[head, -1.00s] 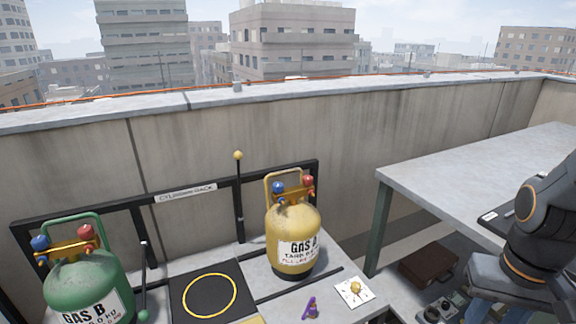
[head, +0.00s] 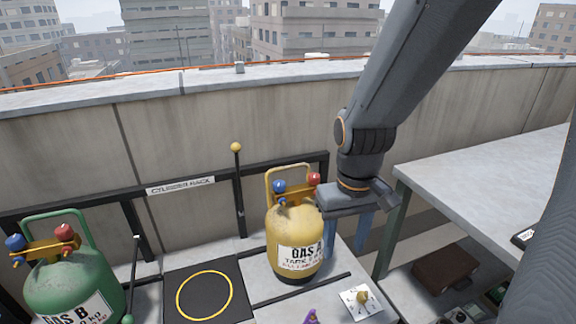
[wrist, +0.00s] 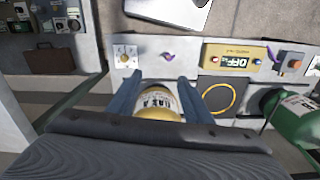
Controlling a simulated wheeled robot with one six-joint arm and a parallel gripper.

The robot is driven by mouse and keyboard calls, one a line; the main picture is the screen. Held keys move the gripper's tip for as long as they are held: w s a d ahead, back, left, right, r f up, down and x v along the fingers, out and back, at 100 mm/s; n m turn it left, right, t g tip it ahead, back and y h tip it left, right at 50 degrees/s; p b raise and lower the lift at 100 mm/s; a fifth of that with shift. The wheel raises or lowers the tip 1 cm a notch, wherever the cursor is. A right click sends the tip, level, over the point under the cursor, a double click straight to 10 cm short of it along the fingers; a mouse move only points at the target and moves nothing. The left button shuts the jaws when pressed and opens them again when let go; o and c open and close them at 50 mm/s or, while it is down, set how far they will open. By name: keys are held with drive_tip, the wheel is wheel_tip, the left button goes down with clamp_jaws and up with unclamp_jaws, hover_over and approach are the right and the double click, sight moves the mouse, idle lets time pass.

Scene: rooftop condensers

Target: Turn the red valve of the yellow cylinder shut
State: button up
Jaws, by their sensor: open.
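The yellow cylinder (head: 290,240), labelled GAS A, stands upright in the head view. Its red valve (head: 314,178) is at the top right, and a blue valve (head: 279,186) is at the top left. My gripper (head: 347,240) is open and empty, fingers pointing down, just right of the cylinder. Its palm is slightly below the red valve's level in the picture; contact cannot be told. In the wrist view the cylinder (wrist: 158,102) shows between my fingers (wrist: 155,82), and my gripper's body hides its top and valves.
A green cylinder (head: 75,290) stands left, beyond a black pad with a yellow ring (head: 204,295). The rack rail (head: 110,202) and a yellow-knobbed lever (head: 237,185) are behind. A grey table (head: 490,180) stands right. A small white dial plate (head: 360,302) lies in front.

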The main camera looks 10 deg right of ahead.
drive_tip(key=w+r+n+p, duration=0.1)
drive_tip(key=w+r+n, duration=0.2)
drive_tip(key=w+n, duration=0.35)
drive_tip(key=w+r+n+p, duration=0.2)
drive_tip(key=w+r+n, duration=0.1)
drive_tip(key=w, duration=0.7)
wheel_tip(320, 180, up, 2)
drive_tip(key=n+p, duration=0.2)
drive_tip(key=n, duration=0.6)
hover_over(314, 175)
drive_tip(key=shift+r, duration=0.1)
drive_tip(key=shift+f, duration=0.2)
wheel_tip(314, 175, down, 7)
drive_tip(key=shift+f+p, duration=0.2)
drive_tip(key=shift+p, duration=0.65)
drive_tip(key=shift+c, duration=0.4)
drive_tip(key=c, duration=1)
